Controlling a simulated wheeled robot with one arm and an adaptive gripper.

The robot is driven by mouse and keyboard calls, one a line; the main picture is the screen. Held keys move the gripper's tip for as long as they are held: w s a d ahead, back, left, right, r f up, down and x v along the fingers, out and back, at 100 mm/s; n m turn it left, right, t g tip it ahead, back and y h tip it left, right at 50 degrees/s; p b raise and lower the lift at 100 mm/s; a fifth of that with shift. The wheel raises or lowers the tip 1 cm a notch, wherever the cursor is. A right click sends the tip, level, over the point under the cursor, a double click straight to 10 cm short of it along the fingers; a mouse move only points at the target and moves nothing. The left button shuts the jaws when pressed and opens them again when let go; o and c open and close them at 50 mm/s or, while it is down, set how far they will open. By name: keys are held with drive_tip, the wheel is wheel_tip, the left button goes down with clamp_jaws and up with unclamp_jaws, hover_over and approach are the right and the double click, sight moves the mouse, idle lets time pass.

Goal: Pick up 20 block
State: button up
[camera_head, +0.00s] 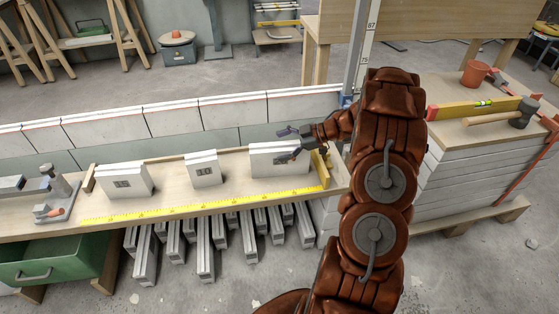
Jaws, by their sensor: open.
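Three pale grey blocks with dark number labels stand on the wooden bench (150,208): a left block (135,189), a narrower middle block (203,178) and a wide right block (265,168). The labels are too small to read surely, so I cannot tell which is the 20 block. My gripper (291,145) is open and empty, at the right end of the right block. One finger is above and behind its top edge, the other by its front face. I cannot tell whether they touch it. The gripper hides part of this block.
A yellow measuring tape (170,212) runs along the bench's front edge. A yellow bracket (320,167) stands close right of my gripper. A clamp tool (57,200) is at the left end. A low block wall (115,131) runs behind. Right, a board stack holds a level (475,108) and mallet (510,116).

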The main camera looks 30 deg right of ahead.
drive_tip(key=shift+w+a+f, duration=0.2)
drive_tip(key=shift+w+a, duration=0.05)
drive_tip(key=shift+a, duration=0.1)
drive_tip(key=shift+c, duration=0.3)
clamp_jaws()
idle(0.4)
